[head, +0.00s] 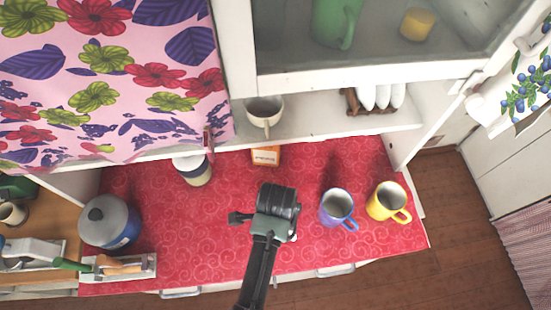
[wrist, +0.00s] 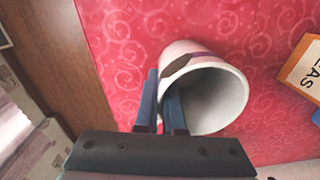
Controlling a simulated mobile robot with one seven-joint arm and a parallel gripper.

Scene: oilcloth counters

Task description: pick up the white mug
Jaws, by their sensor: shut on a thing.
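A white mug (wrist: 212,100) with a purple band and a dark mark near its rim shows in the wrist view, its open mouth towards the camera. My gripper (wrist: 163,104) is shut on the mug's wall at the left side, with one finger inside the mouth and the other outside. In the head view my gripper (head: 275,208) is over the middle of the red counter, and it hides nearly all of this mug. Whether the mug touches the counter I cannot tell. Another whitish mug (head: 264,111) stands on the shelf above.
The shelf (head: 320,125) overhangs the back.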

